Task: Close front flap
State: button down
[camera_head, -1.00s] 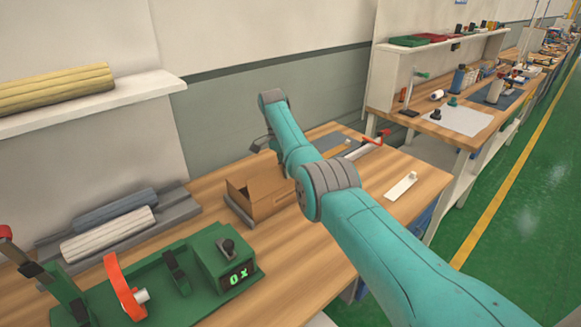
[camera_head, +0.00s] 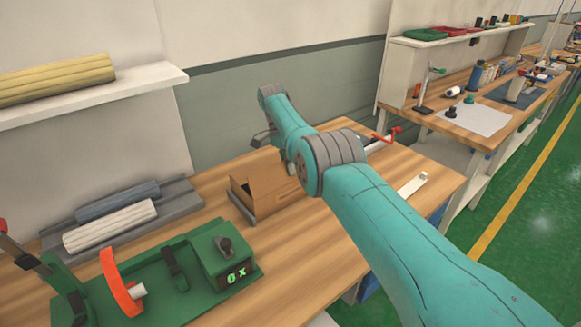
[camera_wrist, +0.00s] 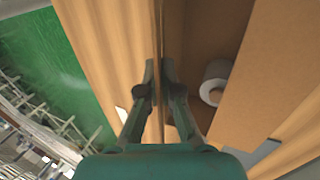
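An open brown cardboard box (camera_head: 262,194) stands on the wooden workbench, partly hidden behind my arm. In the wrist view, a white roll (camera_wrist: 215,82) lies inside it, and a wide cardboard panel (camera_wrist: 250,75) lies along its right side. My gripper (camera_wrist: 160,74) has its two fingers close together, one on each side of the thin upright cardboard flap (camera_wrist: 159,25), seen edge-on. They appear closed on it. In the head view, my arm hides the fingertips and most of the box's right side.
A green fixture (camera_head: 205,255) with a display stands left of the box. Grey and white rolls lie in a grey tray (camera_head: 180,192) behind it. A red-handled clamp (camera_head: 385,138) and a white strip (camera_head: 412,185) lie to the right. A wall shelf (camera_head: 110,90) is at upper left.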

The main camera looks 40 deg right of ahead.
jog(key=shift+f, duration=0.1)
jog(key=c, duration=1.4)
grip_release()
